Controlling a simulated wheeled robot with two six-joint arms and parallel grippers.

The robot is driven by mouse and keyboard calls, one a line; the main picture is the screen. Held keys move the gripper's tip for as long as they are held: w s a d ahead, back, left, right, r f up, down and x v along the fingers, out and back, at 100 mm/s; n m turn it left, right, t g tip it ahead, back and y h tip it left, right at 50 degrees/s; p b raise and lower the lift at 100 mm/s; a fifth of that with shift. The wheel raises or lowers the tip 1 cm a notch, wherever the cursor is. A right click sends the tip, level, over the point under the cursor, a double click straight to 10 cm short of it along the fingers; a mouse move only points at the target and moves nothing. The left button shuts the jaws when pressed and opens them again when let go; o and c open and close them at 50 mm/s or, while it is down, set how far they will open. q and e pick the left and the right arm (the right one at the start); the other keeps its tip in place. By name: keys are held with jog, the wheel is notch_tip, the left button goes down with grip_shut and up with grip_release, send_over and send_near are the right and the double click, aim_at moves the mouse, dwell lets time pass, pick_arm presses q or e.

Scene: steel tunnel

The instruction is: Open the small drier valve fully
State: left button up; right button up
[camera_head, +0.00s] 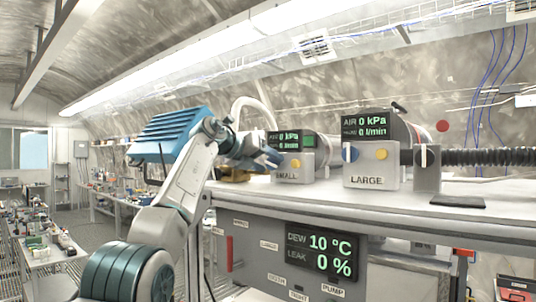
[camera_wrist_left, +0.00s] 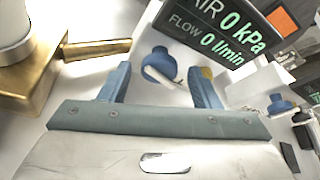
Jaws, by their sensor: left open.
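The small drier (camera_head: 287,172) stands on the bench with a "SMALL" label. Its display (camera_wrist_left: 222,33) reads air 0 kPa and flow 0 l/min. Its valve, a blue round knob with a pale bar handle (camera_wrist_left: 154,60), shows in the left wrist view. In the head view my gripper hides this knob. My left gripper (camera_head: 272,157) is in front of the small drier; in the left wrist view (camera_wrist_left: 160,74) its two blue fingers are open, with the knob between and just beyond the tips. I cannot tell whether they touch it. My right gripper is in neither view.
The large drier (camera_head: 372,181) stands to the right, with its own blue knob (camera_head: 350,153) and a black ribbed hose (camera_head: 490,157). A brass block with a lever (camera_wrist_left: 95,48) is left of the fingers. The bench-front panel display (camera_head: 321,253) reads 10 °C and leak 0 %.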

pick_arm(q)
jog(key=shift+w+d+f, duration=0.15)
jog(key=shift+w+f, duration=0.05)
jog(key=shift+w, duration=0.05)
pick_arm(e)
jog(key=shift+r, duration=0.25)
pick_arm(q)
jog(key=shift+c, duration=0.3)
jog(key=c, duration=0.9)
jog(key=shift+c, duration=0.2)
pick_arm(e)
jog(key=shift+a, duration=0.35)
